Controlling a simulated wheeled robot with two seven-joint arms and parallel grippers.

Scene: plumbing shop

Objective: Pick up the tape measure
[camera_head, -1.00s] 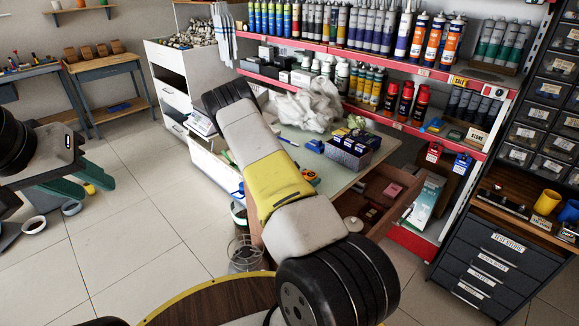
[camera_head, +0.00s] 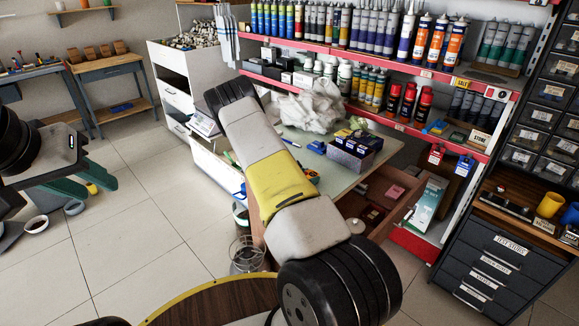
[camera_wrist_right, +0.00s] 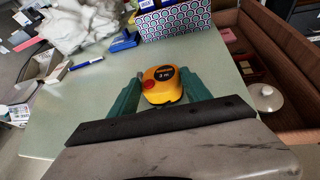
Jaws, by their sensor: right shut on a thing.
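The tape measure (camera_wrist_right: 163,86) is yellow-orange with a dark label and a red button. In the right wrist view it sits between the two green fingers of my right gripper (camera_wrist_right: 161,92), which is shut on it. The pale green desk top (camera_wrist_right: 85,110) is beneath it; I cannot tell whether they touch. In the head view my right arm hides most of this spot. My left gripper (camera_head: 84,178) has its green fingers apart, empty, over the floor at the left.
A patterned box (camera_wrist_right: 176,20) and a blue object (camera_wrist_right: 124,41) lie on the desk beyond the tape measure. A crumpled white cloth (camera_head: 312,106) is at its back. An open wooden drawer (camera_head: 405,185) juts out at the right. Loaded red shelves (camera_head: 400,72) stand behind.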

